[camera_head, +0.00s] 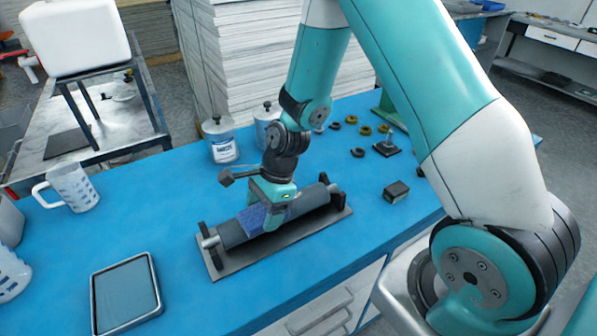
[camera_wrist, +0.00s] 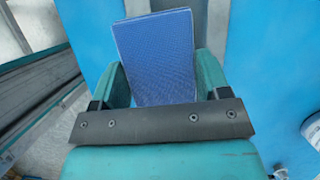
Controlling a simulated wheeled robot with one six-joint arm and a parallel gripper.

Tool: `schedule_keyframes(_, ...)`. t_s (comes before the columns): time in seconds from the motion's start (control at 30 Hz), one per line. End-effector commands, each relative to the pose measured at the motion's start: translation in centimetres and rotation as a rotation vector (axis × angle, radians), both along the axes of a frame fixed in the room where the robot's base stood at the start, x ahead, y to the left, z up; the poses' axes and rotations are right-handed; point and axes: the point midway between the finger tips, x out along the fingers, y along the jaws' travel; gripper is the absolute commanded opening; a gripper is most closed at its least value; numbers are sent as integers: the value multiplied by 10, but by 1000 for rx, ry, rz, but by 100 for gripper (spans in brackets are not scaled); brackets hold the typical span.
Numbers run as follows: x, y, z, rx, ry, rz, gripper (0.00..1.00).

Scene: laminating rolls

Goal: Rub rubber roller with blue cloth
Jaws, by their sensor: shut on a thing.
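The dark rubber roller (camera_head: 308,199) lies level between two black end supports on a flat grey base (camera_head: 272,252) on the blue bench. My gripper (camera_head: 268,197) is over the left-middle part of the roller, pointing down. It is shut on the blue cloth (camera_head: 252,219), which lies against the roller's upper near side; exact contact is hard to tell. In the wrist view the cloth (camera_wrist: 155,58) shows as a flat woven blue piece between my two green fingers (camera_wrist: 158,78). The roller is not clearly seen there.
Behind the roller stand two lidded metal cans (camera_head: 220,140). A small dark block (camera_head: 396,191) lies to the right, with several small rings (camera_head: 365,130) beyond. A tray (camera_head: 125,292) is at front left, a mug (camera_head: 72,187) at left. The bench between tray and roller is clear.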

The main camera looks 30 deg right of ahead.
Motion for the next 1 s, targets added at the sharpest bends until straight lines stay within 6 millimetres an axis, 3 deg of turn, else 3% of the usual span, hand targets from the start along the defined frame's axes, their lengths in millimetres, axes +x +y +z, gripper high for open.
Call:
schedule_keyframes(0.1,0,-1,28,0,-4,-3,47)
schedule_keyframes(0.6,0,-6,70,0,1,-10,47)
schedule_keyframes(1.0,0,-7,81,0,1,-13,47)
